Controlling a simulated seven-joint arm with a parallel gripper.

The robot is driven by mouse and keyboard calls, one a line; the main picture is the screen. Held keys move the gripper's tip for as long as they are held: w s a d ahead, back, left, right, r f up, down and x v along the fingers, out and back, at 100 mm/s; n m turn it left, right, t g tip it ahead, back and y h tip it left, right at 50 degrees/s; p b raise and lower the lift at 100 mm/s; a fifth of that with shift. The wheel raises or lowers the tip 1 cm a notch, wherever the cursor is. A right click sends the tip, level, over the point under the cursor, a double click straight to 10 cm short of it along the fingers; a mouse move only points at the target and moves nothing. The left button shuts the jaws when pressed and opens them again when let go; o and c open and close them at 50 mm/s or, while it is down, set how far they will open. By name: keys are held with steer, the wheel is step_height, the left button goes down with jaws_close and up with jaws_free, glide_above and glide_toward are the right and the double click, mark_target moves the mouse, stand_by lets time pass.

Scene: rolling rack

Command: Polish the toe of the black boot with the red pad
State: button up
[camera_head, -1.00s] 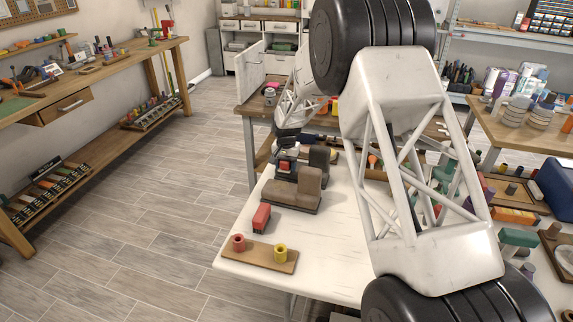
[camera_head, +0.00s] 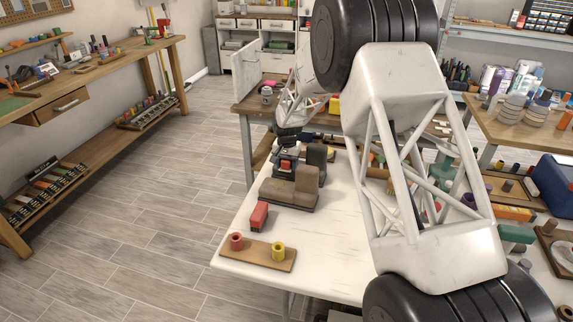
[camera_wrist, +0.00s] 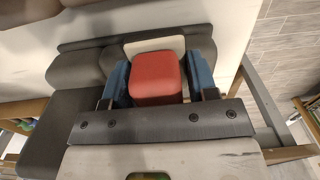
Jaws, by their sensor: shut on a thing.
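The black boot (camera_head: 316,158) stands at the far left part of the white table, behind a brown boot (camera_head: 290,190). Its dark upper also shows in the wrist view (camera_wrist: 78,72). My gripper (camera_head: 286,162) is at the toe end of the black boot. In the wrist view its two blue fingers are shut on the red pad (camera_wrist: 157,84), one on each side. A pale layer shows along the pad's far edge. The pad and gripper hide part of the toe, and I cannot tell whether the pad touches it.
A red block (camera_head: 258,216) and a wooden board (camera_head: 257,257) with a red and a yellow cup lie near the left table edge. My large arm link blocks much of the table's middle. Tools and coloured items crowd the right side.

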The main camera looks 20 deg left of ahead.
steer(key=shift+w+d, duration=0.1)
steer(key=shift+w, duration=1.8)
steer(key=shift+c, duration=0.4)
steer(key=shift+w+d+f, duration=0.1)
steer(key=shift+w, duration=1.75)
steer(key=shift+d, duration=0.75)
steer(key=shift+s, duration=0.2)
steer(key=shift+s+a, duration=0.1)
steer(key=shift+s, duration=1.65)
